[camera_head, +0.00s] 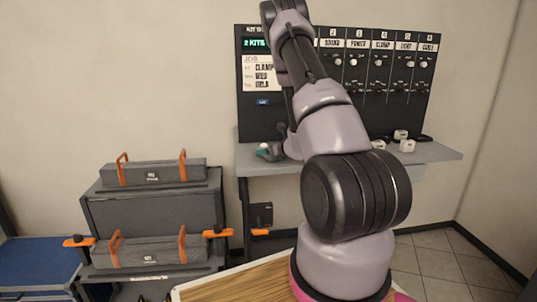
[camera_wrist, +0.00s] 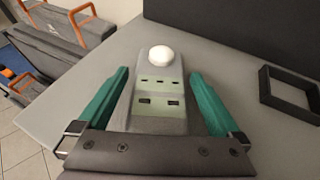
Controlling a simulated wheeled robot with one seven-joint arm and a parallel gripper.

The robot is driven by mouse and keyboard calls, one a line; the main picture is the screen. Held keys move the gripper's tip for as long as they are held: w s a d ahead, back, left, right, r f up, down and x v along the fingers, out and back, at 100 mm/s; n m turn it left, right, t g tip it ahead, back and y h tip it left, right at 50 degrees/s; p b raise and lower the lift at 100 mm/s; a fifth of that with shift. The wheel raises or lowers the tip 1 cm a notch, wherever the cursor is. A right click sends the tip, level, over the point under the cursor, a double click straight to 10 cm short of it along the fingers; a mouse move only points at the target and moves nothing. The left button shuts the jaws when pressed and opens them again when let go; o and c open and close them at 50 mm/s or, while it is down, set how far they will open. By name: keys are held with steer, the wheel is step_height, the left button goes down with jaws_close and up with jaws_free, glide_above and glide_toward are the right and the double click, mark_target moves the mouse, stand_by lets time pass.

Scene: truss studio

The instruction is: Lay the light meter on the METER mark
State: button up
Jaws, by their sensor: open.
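The light meter (camera_wrist: 158,92), a grey-green body with a white dome at its far end, lies on the grey shelf in the wrist view. My gripper (camera_wrist: 159,74) is open, with one teal finger on each side of the meter and a visible gap at the far end on both sides. The meter's near end is hidden by the gripper's body. In the head view my gripper (camera_head: 266,152) is small at the shelf's left end, mostly behind my arm, and the meter cannot be made out there. No METER lettering is legible in either view.
A black rectangular frame (camera_wrist: 289,90) sits on the shelf (camera_wrist: 268,140) to the right. A dark panel (camera_head: 405,105) rises behind the shelf. White blocks (camera_head: 405,143) stand at its right. Cases with orange handles (camera_head: 153,173) stand lower left. Shelf between meter and frame is clear.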

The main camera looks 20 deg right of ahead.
steer(key=shift+w+f, duration=0.2)
steer(key=shift+w, duration=0.35)
steer(key=shift+r, duration=0.1)
steer(key=c, duration=1.6)
